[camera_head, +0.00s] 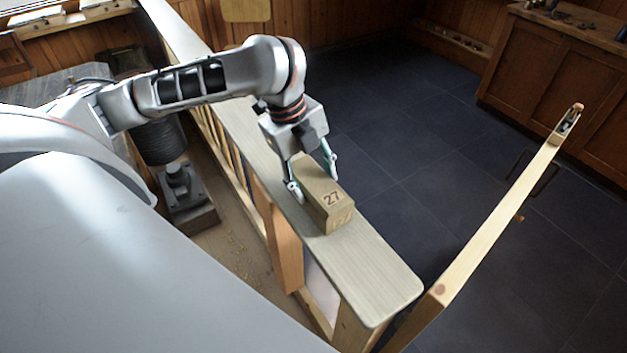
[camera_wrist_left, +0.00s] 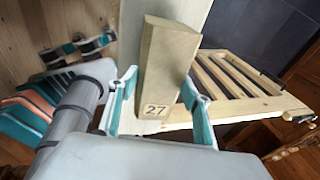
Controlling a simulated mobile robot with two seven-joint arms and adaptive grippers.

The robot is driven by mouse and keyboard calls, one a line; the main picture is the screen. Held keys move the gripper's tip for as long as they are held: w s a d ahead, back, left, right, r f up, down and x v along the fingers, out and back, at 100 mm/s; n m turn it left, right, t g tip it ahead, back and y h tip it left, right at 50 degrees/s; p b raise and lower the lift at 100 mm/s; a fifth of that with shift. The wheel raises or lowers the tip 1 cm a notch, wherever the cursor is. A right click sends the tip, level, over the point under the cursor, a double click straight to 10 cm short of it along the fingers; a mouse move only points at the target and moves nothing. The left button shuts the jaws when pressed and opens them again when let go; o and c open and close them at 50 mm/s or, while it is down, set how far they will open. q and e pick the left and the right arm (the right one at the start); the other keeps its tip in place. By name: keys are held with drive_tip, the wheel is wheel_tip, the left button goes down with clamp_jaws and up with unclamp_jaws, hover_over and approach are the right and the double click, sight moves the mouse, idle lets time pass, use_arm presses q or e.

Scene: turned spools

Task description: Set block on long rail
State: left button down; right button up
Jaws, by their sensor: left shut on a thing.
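The block (camera_head: 330,205) is a long pale wooden piece marked "27" on its end faces. My left gripper (camera_head: 315,183) is shut on it, one finger on each side. The block also shows between the fingers in the left wrist view (camera_wrist_left: 165,70). The long rail (camera_head: 365,265) is a grey-topped board running from the back left to a rounded end at the front right. The block is over its top, roughly along its length. Whether its underside touches the rail cannot be told. My right gripper is not in view.
A narrow pale wooden rail (camera_head: 490,230) runs at the right, apart from the long rail, with a small metal fitting (camera_head: 567,122) at its far end. Wooden cabinets (camera_head: 560,65) stand at the back right. Dark tiled floor (camera_head: 405,135) lies open between. The long rail's front end is bare.

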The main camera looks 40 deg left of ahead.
use_arm(q)
drive_tip(key=shift+f, duration=0.3)
drive_tip(key=c, duration=1)
unclamp_jaws()
drive_tip(key=shift+f, duration=0.1)
drive_tip(key=v, duration=1.2)
